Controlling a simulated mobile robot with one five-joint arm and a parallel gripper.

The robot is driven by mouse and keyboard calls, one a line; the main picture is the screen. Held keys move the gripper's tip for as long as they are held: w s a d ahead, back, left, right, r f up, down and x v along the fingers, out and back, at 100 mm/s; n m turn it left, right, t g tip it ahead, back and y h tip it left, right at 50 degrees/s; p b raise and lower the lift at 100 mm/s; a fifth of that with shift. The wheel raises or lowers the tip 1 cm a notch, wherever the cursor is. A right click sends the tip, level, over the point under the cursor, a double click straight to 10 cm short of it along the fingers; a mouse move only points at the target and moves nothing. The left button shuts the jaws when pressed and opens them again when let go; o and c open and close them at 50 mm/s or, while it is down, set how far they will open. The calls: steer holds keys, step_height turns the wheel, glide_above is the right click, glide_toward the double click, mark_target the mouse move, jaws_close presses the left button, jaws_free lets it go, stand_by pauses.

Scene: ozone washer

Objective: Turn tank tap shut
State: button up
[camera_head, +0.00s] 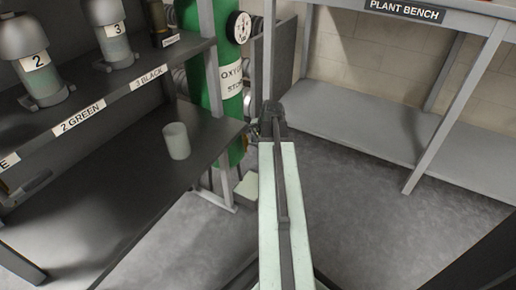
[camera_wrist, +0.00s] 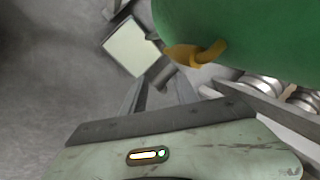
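The green tank (camera_head: 221,62), labelled as an oxygen store, stands upright behind the shelf end. Its curved green side also fills the top right of the wrist view (camera_wrist: 250,30). A yellow-orange tap (camera_wrist: 196,53) with a curved lever sticks out from its lower side; in the head view I cannot make it out. My gripper (camera_head: 272,118) is at the far end of my arm, beside the tank. In the wrist view my gripper (camera_wrist: 160,92) has its fingers apart, just short of the tap and apart from it. A short grey cylindrical part shows between the fingertips.
A dark shelf (camera_head: 95,180) with labelled canisters and a pale cup (camera_head: 176,141) is on the left. A plant bench (camera_head: 380,150) stands right. A pale square block (camera_head: 247,188) lies low near the tank foot. The floor at right is clear.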

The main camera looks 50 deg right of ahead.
jaws_close()
steer(key=shift+a, duration=0.25)
stand_by(0.9)
